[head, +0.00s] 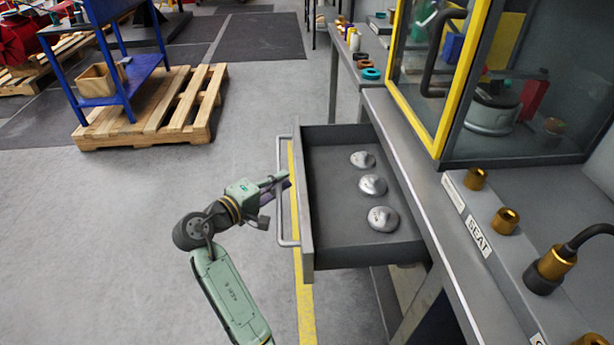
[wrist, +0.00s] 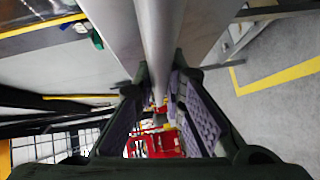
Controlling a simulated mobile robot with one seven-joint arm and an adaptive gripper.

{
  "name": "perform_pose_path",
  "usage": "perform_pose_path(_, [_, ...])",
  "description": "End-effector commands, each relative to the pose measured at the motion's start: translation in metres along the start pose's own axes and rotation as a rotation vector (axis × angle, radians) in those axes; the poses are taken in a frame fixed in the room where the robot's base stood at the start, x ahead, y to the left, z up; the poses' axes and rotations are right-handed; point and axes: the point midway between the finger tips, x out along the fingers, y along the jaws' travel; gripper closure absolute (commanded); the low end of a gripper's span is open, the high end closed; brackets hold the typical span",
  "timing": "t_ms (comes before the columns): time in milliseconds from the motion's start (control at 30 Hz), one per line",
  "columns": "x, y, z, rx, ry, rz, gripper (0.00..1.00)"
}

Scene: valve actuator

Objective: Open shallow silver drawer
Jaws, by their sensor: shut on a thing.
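The shallow silver drawer (head: 335,250) stands pulled out from under the bench in the head view, its inside open to sight. Three silver rounded pieces (head: 372,185) lie in it. A long bar handle (head: 282,225) runs along its front. My gripper (head: 280,182) is at the handle, reaching it from the left. In the wrist view, the handle bar (wrist: 160,40) runs down between the two fingers of my gripper (wrist: 165,100), which is shut on it. The exact finger contact is partly hidden in both views.
The bench (head: 425,190) carries a yellow-framed glass cabinet (head: 530,90) and several brass fittings (head: 505,221). A wooden pallet (head: 165,115) and a blue cart (head: 115,85) stand at the upper left. The floor (head: 120,240) left of the drawer is clear.

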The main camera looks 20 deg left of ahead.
Motion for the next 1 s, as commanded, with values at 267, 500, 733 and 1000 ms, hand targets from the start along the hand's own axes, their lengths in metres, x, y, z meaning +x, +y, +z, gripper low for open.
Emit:
perform_pose_path(267, [-0.025, -0.006, -0.025, 0.001, 0.003, 0.002, 1.00])
perform_pose_path(500, [-0.030, -0.008, -0.031, 0.003, 0.001, 0.001, 1.00])
perform_pose_path(733, [-0.030, -0.008, -0.031, 0.003, 0.001, 0.001, 1.00])
perform_pose_path(1000, [-0.030, -0.008, -0.031, 0.002, 0.001, 0.001, 0.76])
